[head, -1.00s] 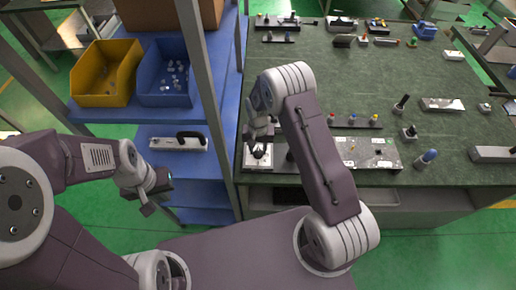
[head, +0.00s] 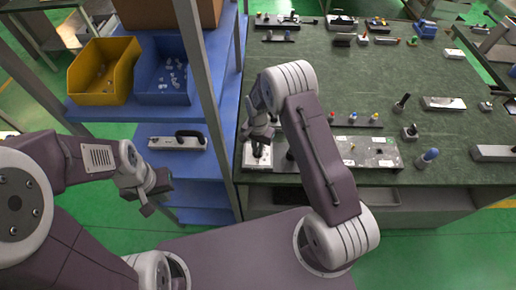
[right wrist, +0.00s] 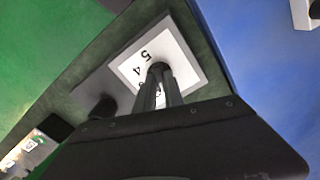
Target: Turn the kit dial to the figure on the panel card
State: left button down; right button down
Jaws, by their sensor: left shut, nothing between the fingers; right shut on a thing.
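The kit dial's white plate (head: 257,156) lies at the near left corner of the green bench. In the right wrist view the plate (right wrist: 190,62) shows printed figures, with 5 and 4 readable and others partly hidden. My right gripper (head: 260,140) is over the plate from above. In the right wrist view my right gripper (right wrist: 158,82) is shut on the dark round dial knob (right wrist: 158,70). A silver panel (head: 365,152) lies to the right on the bench; I cannot read a card figure on it. My left gripper (head: 152,202) is shut and empty, beside the shelf.
A blue shelf (head: 215,85) stands left of the bench, with a yellow bin (head: 105,72), a blue bin (head: 163,72) and a handled grey block (head: 178,142). A strip with coloured knobs (head: 355,121) lies behind the panel. Several small parts stand at the right.

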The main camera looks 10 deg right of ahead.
aim_at(257, 151)
jog(key=shift+m, duration=2.1)
jog(key=shift+r, duration=0.1)
jog(key=c, duration=1.6)
grip_release()
jog(key=shift+o, duration=0.8)
jog(key=shift+a, duration=0.15)
jog(key=shift+b, duration=0.3)
jog(key=shift+r, duration=0.3)
notch_tip(257, 151, up, 8)
jog(key=b, duration=0.1)
jog(key=shift+r, duration=0.25)
